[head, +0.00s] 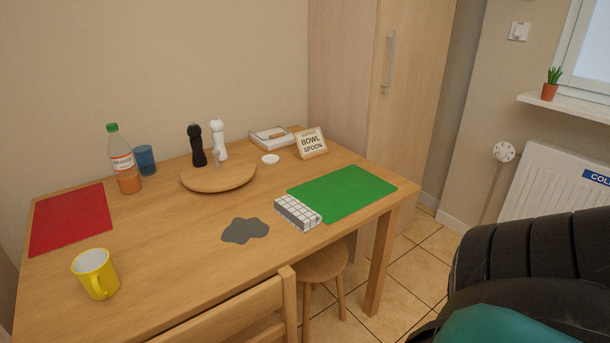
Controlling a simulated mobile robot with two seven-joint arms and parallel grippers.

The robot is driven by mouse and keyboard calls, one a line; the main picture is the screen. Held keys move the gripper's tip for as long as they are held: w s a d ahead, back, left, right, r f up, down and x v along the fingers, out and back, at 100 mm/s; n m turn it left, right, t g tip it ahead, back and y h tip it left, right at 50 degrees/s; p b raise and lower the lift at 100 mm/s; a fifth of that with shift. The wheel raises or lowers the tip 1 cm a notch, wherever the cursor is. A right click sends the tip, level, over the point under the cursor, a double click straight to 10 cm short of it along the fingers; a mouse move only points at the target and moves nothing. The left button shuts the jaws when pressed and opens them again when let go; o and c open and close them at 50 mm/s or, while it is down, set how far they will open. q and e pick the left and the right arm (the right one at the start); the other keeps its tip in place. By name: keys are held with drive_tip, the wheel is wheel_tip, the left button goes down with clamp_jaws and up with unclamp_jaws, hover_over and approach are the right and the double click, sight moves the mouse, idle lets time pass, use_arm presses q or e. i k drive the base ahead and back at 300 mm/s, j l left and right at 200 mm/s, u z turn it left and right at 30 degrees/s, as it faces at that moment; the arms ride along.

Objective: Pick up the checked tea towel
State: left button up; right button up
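The checked tea towel (298,212) is white with dark grid lines. It lies folded into a small block on the wooden table (180,262). It is at the near left corner of the green placemat (343,193), close to the table's front edge. Neither of my grippers shows in the head view. Nothing covers the towel.
A grey puddle-shaped patch (245,230) lies left of the towel. A chair (235,318) and stool (322,262) stand at the front edge.

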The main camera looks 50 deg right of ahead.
sight(299, 215)
drive_tip(key=i+l, duration=0.1)
drive_tip(key=l, duration=1.15)
drive_tip(key=i+l, duration=0.15)
drive_tip(key=l, duration=0.5)
